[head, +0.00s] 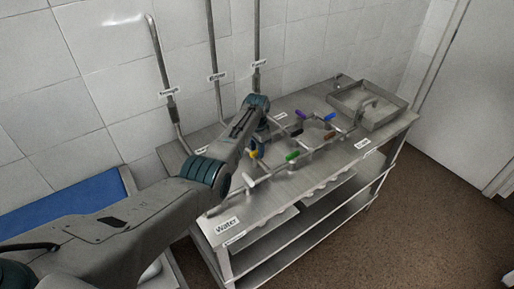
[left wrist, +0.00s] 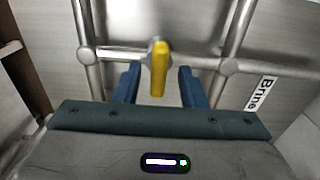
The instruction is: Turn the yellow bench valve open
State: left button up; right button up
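The yellow bench valve (left wrist: 158,72) has a small lever handle on a metal pipe. In the left wrist view it shows between the two blue fingers of my left gripper (left wrist: 159,80), which is open, with a gap on each side of the handle. The handle points toward the gripper's palm. In the head view only a bit of the yellow valve (head: 253,154) shows beside my left gripper (head: 262,135), which reaches down over the bench pipes. How far the fingertips are from the handle in depth I cannot tell. My right gripper is not in view.
On the metal bench (head: 262,205) are other valves: green (head: 292,155), white (head: 249,180), blue (head: 330,117), purple (head: 300,114) and dark ones. A sink tray (head: 385,110) is at the right end. A "Brine" label (left wrist: 261,93) lies beside the pipes. Wall pipes (head: 163,70) rise behind.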

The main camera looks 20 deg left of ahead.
pick_arm(q)
jog(key=shift+r, duration=0.1)
jog(key=shift+c, duration=0.7)
grip_shut()
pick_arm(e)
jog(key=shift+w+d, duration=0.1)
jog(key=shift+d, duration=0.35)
pick_arm(q)
jog(key=shift+n, duration=0.3)
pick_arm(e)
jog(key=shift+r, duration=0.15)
pick_arm(q)
jog(key=n, duration=0.3)
jog(key=shift+d+n+p, duration=0.1)
jog(key=shift+n+p, duration=0.2)
jog(key=shift+p, duration=0.05)
jog(key=n, duration=0.2)
jog(key=shift+s+n, duration=0.1)
jog(key=shift+n, duration=0.3)
jog(key=n, duration=0.6)
jog(key=shift+p, duration=0.4)
jog(key=n, duration=0.3)
jog(key=shift+n, duration=0.9)
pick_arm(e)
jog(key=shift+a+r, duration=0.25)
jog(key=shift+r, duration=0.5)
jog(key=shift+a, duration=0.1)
